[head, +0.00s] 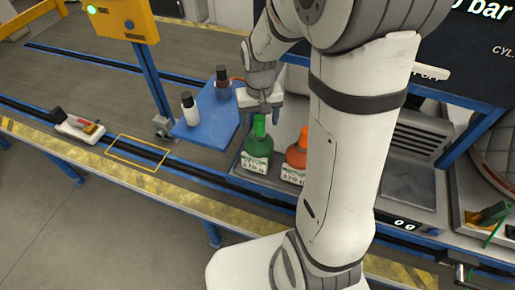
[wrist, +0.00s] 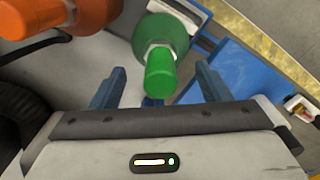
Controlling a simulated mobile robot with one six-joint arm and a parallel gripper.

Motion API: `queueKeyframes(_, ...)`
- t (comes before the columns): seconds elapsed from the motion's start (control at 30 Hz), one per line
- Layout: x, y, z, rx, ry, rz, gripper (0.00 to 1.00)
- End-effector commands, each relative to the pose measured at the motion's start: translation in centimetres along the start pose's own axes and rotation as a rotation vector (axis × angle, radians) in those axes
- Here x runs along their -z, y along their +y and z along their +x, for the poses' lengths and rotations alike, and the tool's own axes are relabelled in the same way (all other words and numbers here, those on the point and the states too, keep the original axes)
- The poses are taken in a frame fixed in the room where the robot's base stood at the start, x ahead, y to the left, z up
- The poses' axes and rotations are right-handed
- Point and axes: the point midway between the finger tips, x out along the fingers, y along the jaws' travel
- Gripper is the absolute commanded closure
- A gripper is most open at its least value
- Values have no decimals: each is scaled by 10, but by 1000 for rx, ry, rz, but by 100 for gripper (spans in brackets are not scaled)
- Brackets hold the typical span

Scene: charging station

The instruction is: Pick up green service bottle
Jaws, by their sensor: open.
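The green service bottle (head: 257,150) stands upright in a grey tray (head: 240,176), with a green cap and a white label. In the wrist view the green bottle (wrist: 161,62) shows with its cap between the two blue fingers. My gripper (head: 261,108) is right above the bottle, pointing down. In the wrist view my gripper (wrist: 158,88) is open, with a gap on each side of the cap. An orange bottle (head: 297,155) stands just right of the green one, partly hidden by my arm; it also shows in the wrist view (wrist: 70,15).
A blue board (head: 210,132) left of the tray holds a white bottle with a black cap (head: 190,110) and a dark bottle (head: 222,84). A yellow outlined square (head: 137,151) lies empty on the rail table. A scale (head: 410,190) stands right of my arm.

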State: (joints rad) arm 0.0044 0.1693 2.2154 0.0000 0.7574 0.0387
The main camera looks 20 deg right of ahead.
Motion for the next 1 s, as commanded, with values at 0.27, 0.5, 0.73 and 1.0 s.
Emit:
queueKeyframes(0.27, -2, -1, 38, 0, -3, -1, 30)
queueKeyframes(0.5, -2, -1, 43, 0, 1, -1, 30)
queueKeyframes(0.73, -2, -1, 43, 0, 1, -2, 44)
queueKeyframes(1.0, -2, -1, 43, 0, 1, -2, 66)
